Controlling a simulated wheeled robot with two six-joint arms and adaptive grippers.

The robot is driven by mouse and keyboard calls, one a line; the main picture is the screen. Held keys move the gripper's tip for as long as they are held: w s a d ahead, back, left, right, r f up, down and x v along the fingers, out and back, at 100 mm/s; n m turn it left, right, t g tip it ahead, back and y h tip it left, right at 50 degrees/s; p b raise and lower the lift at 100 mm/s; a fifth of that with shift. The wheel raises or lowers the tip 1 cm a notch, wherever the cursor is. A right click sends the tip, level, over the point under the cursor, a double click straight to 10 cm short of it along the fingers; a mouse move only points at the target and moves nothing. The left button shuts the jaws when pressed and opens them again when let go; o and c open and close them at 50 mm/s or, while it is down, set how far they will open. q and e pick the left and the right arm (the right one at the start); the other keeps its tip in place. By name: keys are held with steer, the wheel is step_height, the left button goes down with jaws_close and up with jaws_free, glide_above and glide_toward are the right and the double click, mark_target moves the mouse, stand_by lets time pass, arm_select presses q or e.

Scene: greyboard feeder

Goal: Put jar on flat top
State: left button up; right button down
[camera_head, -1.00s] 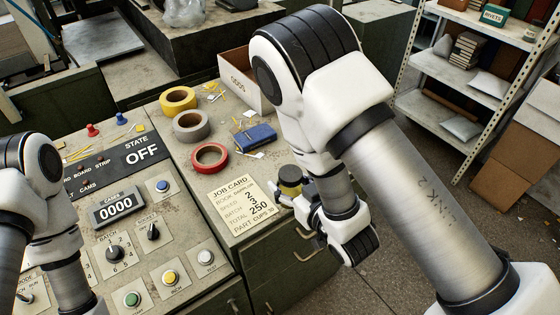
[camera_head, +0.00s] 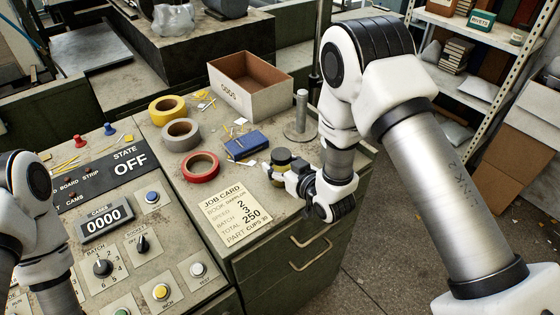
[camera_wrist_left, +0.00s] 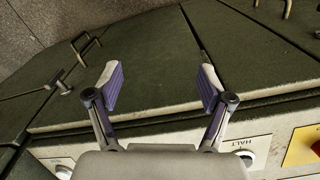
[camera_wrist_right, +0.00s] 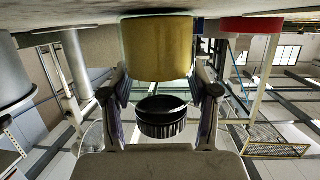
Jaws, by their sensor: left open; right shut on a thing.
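The jar (camera_head: 283,157), with yellowish contents and a dark lid, is by the right edge of the desk's flat top (camera_head: 262,190). My right gripper (camera_head: 284,170) is shut on it. In the right wrist view the jar's yellow part (camera_wrist_right: 157,50) and black lid (camera_wrist_right: 162,118) show between the fingers, with the picture upside down. The yellow end is close to the desk surface; I cannot tell whether it touches. My left gripper (camera_wrist_left: 160,88) is open and empty in the left wrist view, above green cabinet panels; its fingers are outside the head view.
A blue box (camera_head: 247,145), a red tape roll (camera_head: 201,167) and a job card (camera_head: 232,212) lie left of the jar. Behind stand a metal post (camera_head: 301,118) on a round base and an open carton (camera_head: 252,103). The control panel (camera_head: 128,243) is at left.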

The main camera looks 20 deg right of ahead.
steer(key=shift+c, duration=1.4)
jaws_free()
steer(key=shift+s+f, duration=0.1)
